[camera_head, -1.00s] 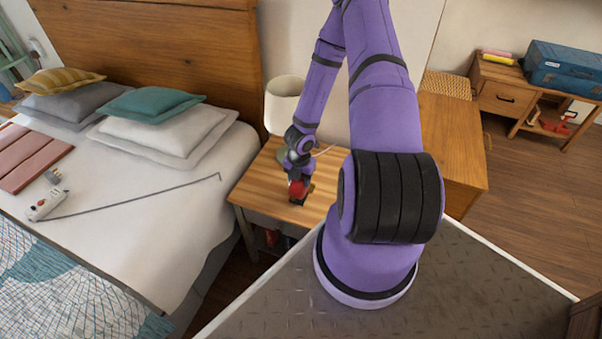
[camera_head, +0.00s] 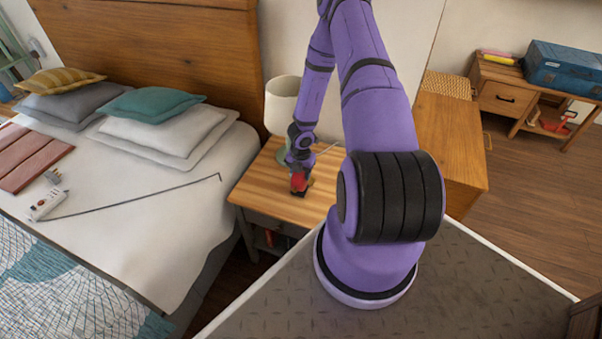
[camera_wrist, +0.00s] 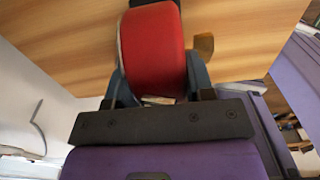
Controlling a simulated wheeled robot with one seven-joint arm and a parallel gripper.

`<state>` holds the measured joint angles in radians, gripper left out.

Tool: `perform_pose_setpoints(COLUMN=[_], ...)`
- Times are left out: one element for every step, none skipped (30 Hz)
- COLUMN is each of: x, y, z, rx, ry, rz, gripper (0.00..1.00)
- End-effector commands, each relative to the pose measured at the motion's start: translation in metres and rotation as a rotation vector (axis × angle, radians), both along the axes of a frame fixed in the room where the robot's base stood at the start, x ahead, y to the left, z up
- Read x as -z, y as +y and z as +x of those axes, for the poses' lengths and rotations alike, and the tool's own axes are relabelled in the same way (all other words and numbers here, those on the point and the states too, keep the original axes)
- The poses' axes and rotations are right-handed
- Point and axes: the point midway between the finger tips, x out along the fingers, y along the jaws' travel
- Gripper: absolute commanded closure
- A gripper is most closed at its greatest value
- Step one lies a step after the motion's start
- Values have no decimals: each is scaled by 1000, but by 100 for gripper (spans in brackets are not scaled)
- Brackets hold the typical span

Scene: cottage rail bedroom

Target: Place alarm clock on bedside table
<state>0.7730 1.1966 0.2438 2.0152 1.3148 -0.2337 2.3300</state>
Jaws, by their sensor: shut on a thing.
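The red alarm clock (camera_head: 299,180) is in my gripper (camera_head: 299,185), low over the bedside table. In the wrist view the red clock (camera_wrist: 153,50) sits between the fingers of my gripper (camera_wrist: 158,82), which is shut on it. The wooden bedside table (camera_head: 265,192) stands between the bed and my base. Its top also fills the upper part of the wrist view (camera_wrist: 60,45). I cannot tell whether the clock touches the tabletop.
A lamp with a pale shade (camera_head: 281,105) stands at the back of the bedside table. The bed (camera_head: 150,225) is to the left, with a power strip (camera_head: 46,204) on it. A wooden cabinet (camera_head: 452,140) is to the right. The table's front left is clear.

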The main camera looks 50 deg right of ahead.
Motion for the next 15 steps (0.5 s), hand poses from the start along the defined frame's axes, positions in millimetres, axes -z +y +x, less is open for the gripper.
perform_pose_setpoints(x=[3,3,3,3,3,3,3,3,3,4,4,5,6,6,6], y=[0,0,0,0,0,0,0,0,0,0,0,0,0,0,0], z=[0,1,1,1,1,0,0,0,0,0,0,0,0,0,0], rx=[1,1,1,0,0,0,0,0,0,0,0,0,0,0,0], ry=[-1,-1,-1,-1,-1,-1,-1,-1,-1,-1,-1,-1,0,0,0], rz=[0,0,-1,-1,-1,-1,-1,-1,-1,-1,-1,-1,0,-1,-1], gripper=[100,100,100,100,100,100,100,100,100,100,100,100,49,42,33])
